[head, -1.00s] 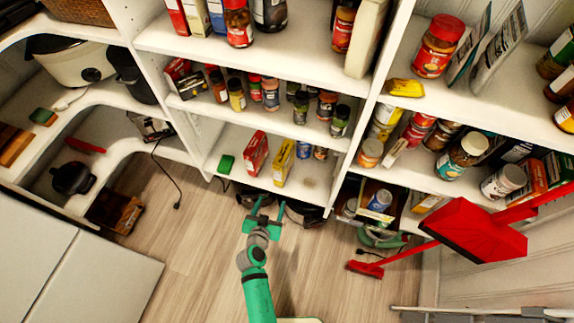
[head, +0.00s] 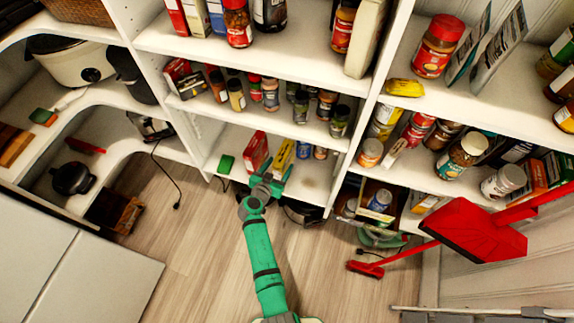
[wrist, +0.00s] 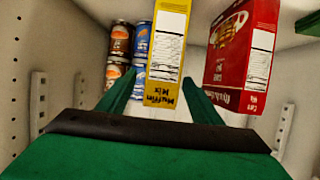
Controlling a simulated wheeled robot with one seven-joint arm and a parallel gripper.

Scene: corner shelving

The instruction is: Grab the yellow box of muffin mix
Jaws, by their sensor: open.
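The yellow muffin mix box (head: 283,152) stands on the lower middle shelf, and my gripper partly covers it in the head view. In the wrist view the yellow box (wrist: 168,45) appears upside down, ahead of my gripper and in line with the gap between its fingers. My gripper (head: 277,171) is at the front of that shelf, open and empty. The green fingers of my gripper (wrist: 162,92) are spread in the wrist view. I cannot tell exactly how far the fingertips are from the box.
A red box (head: 256,148) stands close to the left of the yellow box. Small cans (head: 304,150) stand to its right. A green item (head: 226,164) lies further left. The shelf above, with several spice jars (head: 271,95), overhangs. Bare shelf (head: 312,185) lies at front right.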

